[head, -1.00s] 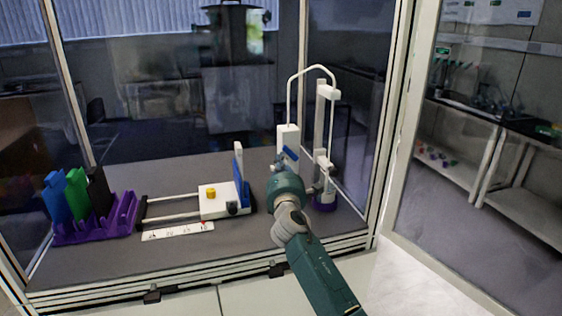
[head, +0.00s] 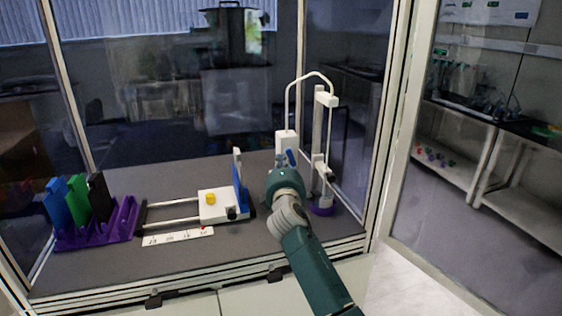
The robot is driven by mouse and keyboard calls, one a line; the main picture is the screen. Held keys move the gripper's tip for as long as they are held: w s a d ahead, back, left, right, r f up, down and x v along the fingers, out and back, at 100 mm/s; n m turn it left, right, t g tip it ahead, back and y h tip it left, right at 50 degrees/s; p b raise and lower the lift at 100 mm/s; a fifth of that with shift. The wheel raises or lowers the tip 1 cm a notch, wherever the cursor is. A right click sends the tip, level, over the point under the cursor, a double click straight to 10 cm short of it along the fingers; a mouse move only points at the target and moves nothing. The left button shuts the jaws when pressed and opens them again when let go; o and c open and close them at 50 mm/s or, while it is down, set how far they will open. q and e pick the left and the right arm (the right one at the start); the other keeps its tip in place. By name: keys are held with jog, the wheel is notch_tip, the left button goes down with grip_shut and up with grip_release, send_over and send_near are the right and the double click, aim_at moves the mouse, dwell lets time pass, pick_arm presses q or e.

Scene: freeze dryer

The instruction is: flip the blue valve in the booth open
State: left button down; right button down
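The blue valve (head: 290,157) is a small blue lever on the front of a white block (head: 286,142) inside the booth, right of the middle. It stands tilted. My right arm reaches into the booth from the front, and its wrist end (head: 285,183) is just below and in front of the valve. The fingers of my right gripper are hidden behind the wrist, so I cannot tell whether they touch the valve. My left gripper is not in view.
A white stand (head: 324,150) with a purple base is right of the valve, joined by a bent white tube. To the left are a white and blue slide device (head: 222,204), a white strip (head: 178,236) and a purple rack (head: 97,232). Booth frame posts (head: 392,120) flank the opening.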

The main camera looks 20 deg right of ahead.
jog(key=shift+d+r+m, duration=0.15)
jog(key=shift+r+m, duration=0.1)
jog(key=shift+m, duration=0.15)
jog(key=shift+d+r+p, duration=0.2)
jog(key=shift+d+p, duration=0.05)
jog(key=shift+p, duration=0.25)
dwell(0.4)
dwell(0.6)
